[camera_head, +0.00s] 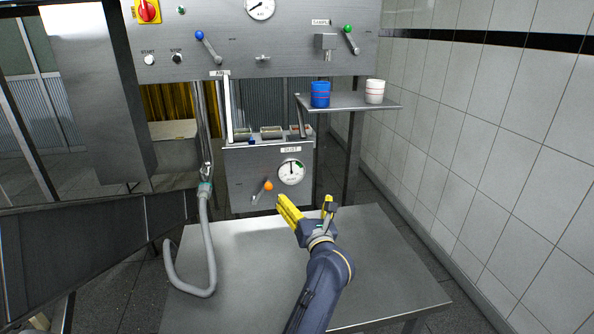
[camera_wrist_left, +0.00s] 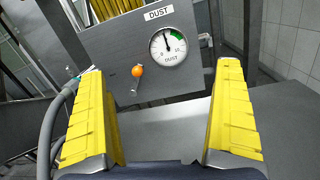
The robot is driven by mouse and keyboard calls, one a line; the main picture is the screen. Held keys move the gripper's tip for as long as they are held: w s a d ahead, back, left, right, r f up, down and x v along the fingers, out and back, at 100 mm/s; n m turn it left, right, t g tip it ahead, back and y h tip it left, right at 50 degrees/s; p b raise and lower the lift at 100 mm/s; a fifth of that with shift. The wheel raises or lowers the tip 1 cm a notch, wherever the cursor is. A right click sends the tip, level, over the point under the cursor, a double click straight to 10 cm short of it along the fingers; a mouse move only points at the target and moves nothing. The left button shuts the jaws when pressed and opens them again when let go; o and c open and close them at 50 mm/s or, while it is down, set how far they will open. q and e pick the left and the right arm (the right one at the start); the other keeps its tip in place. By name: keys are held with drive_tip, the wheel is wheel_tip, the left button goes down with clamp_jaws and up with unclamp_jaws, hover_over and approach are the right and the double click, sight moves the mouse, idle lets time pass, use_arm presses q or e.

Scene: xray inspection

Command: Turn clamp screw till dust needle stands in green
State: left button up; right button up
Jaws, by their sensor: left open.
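The dust gauge (camera_head: 292,172), white and round, sits on the grey panel labelled DUST; it also shows in the wrist view (camera_wrist_left: 168,47). Its needle points about straight up, just left of the green band at the upper right of the dial. An orange ball knob (camera_head: 268,186) on a short slanted metal lever is left of and below the gauge, also in the wrist view (camera_wrist_left: 137,71). I cannot tell whether this lever is the clamp screw. My left gripper (camera_head: 306,205) has its yellow fingers open and empty, in front of the panel, right of the knob and apart from it.
A bare steel table (camera_head: 380,250) lies below the gripper. A grey hose (camera_head: 209,245) curves down at the left. A blue cup (camera_head: 320,94) and a white cup (camera_head: 375,91) stand on the shelf above right. A tiled wall (camera_head: 490,130) bounds the right side.

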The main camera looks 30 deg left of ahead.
use_arm(q)
drive_tip(key=w+a+n+h, duration=0.1)
drive_tip(key=w+a, duration=0.6)
drive_tip(key=w, duration=0.1)
drive_tip(key=shift+w+f+n, duration=0.25)
drive_tip(key=shift+f+n, duration=0.05)
drive_tip(key=shift+n, duration=0.1)
idle(0.5)
